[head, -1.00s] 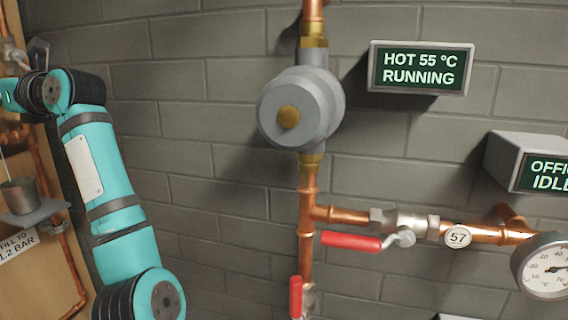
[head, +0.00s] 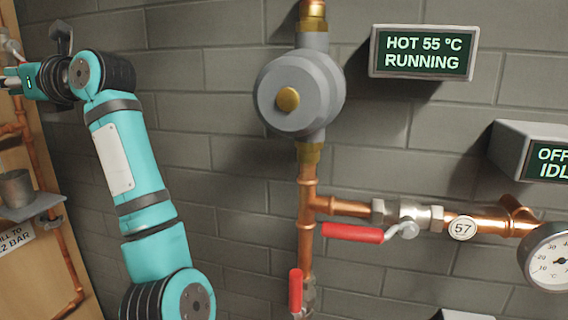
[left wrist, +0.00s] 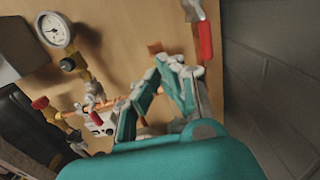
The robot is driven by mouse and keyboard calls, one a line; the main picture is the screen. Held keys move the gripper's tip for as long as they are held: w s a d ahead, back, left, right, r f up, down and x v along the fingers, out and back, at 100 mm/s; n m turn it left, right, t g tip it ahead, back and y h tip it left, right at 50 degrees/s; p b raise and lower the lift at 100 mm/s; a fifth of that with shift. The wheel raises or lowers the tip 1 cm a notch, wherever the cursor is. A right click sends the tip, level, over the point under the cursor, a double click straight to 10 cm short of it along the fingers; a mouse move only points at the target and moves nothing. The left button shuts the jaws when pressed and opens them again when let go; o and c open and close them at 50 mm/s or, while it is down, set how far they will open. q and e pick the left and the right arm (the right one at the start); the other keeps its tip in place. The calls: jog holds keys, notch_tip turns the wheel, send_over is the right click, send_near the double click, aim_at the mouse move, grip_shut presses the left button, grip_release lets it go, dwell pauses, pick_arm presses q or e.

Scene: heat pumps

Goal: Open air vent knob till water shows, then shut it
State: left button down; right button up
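My left gripper (left wrist: 157,74) shows in the left wrist view in front of a wooden board. Its two teal fingers lean close together at the tips, and I cannot tell if they touch. I see nothing clearly held. In the head view the gripper is at the left edge with its tips cut off. I cannot make out the air vent knob for certain. Small red knobs (left wrist: 40,103) sit on brass fittings at the left of the wrist view. A grey metal cup (head: 16,188) stands on a small shelf at the left of the head view. My right gripper is not in view.
A grey pump (head: 300,92) with a brass centre, red lever valves (head: 352,233) and a gauge (head: 550,258) are on the block wall. In the wrist view a gauge (left wrist: 53,30) and a red lever (left wrist: 205,40) flank my fingers. The wall beside my arm is bare.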

pick_arm(q)
notch_tip(320, 180, down, 4)
jog(key=s+n+b, duration=0.2)
jog(key=s+n, duration=0.1)
jog(key=n, duration=2.1)
jog(key=p+x, duration=0.1)
jog(key=x, duration=0.5)
jog(key=shift+w+a, duration=0.1)
jog(key=shift+a, duration=0.1)
jog(key=shift+w+r+p, duration=0.2)
jog(key=shift+w+p, duration=0.05)
jog(key=shift+p, duration=0.15)
